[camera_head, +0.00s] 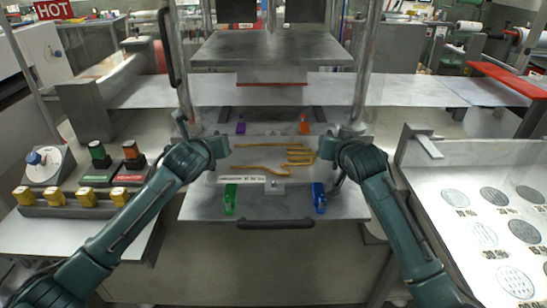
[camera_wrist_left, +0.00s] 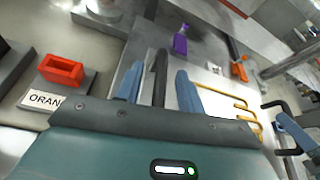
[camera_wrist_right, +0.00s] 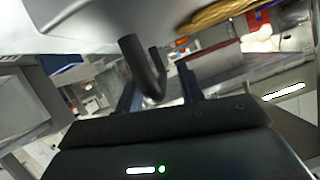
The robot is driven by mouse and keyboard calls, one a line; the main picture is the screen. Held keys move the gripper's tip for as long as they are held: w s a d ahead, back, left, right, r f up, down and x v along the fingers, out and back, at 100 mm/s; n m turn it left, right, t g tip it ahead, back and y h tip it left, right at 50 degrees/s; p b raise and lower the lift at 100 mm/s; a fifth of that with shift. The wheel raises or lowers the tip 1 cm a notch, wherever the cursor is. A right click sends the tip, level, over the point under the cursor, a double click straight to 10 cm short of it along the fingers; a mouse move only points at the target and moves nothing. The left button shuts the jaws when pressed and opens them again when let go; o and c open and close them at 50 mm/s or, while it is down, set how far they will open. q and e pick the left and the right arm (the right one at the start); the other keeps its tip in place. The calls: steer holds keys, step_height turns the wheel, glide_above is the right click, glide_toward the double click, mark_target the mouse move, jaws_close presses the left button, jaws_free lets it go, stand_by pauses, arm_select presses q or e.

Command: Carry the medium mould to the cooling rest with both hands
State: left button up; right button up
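The medium mould appears to be the plate with a brass glove-shaped wire outline (camera_head: 275,157) and a white label strip (camera_head: 242,179), lying on the press's lower bed between my arms. The brass wire also shows in the left wrist view (camera_wrist_left: 232,98). My left gripper (camera_wrist_left: 158,84) has its blue fingers apart, on either side of a dark bar handle (camera_wrist_left: 160,66). My right gripper (camera_wrist_right: 160,88) has its fingers apart, with a dark curved handle (camera_wrist_right: 136,62) reaching between them. Contact with either handle cannot be told. I cannot identify the cooling rest for certain.
Green (camera_head: 230,198), blue (camera_head: 319,198), purple (camera_head: 241,126) and orange (camera_head: 304,124) clamps surround the mould. Steel posts (camera_head: 366,65) flank the press. A bench with yellow-topped blocks (camera_head: 72,197) stands left. A pale panel (camera_head: 458,183) with labelled discs stands right.

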arm_select(q)
jaws_close()
arm_select(e)
jaws_close()
stand_by(1.1)
arm_select(q)
steer(key=shift+w+r, duration=0.1)
steer(key=shift+r, duration=0.15)
arm_select(e)
steer(key=shift+w+r, duration=0.1)
steer(key=shift+r, duration=0.15)
